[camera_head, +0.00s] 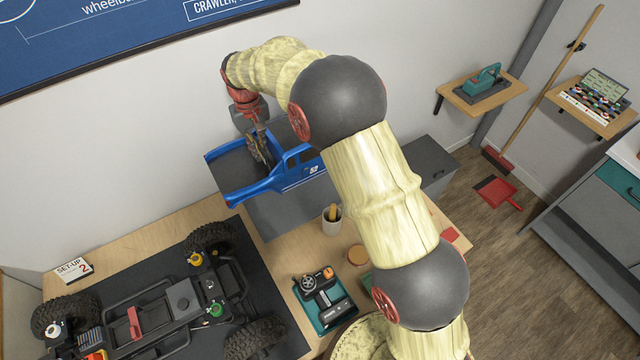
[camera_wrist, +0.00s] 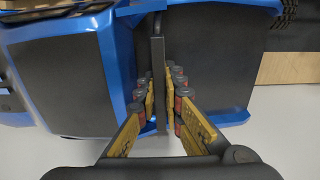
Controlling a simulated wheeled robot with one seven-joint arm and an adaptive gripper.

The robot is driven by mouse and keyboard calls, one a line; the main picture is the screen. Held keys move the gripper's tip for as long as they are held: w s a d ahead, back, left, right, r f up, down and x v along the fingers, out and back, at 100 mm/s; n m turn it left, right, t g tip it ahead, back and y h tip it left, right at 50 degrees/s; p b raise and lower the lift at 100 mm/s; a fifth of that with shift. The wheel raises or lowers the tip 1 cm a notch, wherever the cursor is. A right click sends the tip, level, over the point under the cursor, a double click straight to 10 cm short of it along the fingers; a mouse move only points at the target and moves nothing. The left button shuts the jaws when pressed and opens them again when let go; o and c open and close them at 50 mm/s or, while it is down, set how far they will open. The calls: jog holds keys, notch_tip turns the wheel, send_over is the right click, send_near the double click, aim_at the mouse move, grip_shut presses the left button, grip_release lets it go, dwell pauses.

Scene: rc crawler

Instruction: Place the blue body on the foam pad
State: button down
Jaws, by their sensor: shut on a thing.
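The blue body (camera_head: 290,172) is a truck shell with a dark bed and a cab, at the back of the bench in the head view. My gripper (camera_head: 262,150) reaches down into its bed and is shut on it. In the wrist view, the fingers of my gripper (camera_wrist: 163,90) stand on both sides of a thin dark upright bar between the blue body's (camera_wrist: 117,60) cab and bed. A dark grey slab, seemingly the foam pad (camera_head: 285,218), shows below the body, which hides part of it. I cannot tell whether the body touches the pad.
A wheeled crawler chassis (camera_head: 180,300) stands on a dark mat at the front left. A cup (camera_head: 332,222) and a transmitter on a green tray (camera_head: 325,303) are right of it. A grey box (camera_head: 428,165) is behind my arm. The wall is close behind the body.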

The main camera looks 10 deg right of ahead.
notch_tip(320, 180, down, 20)
jog(key=b, duration=0.7)
jog(key=shift+b, duration=0.35)
jog(key=c, duration=2.4)
grip_release()
jog(key=shift+f, duration=0.15)
jog(key=o, duration=0.5)
notch_tip(320, 180, up, 12)
jog(key=shift+r+p, duration=0.15)
jog(key=shift+p, duration=0.95)
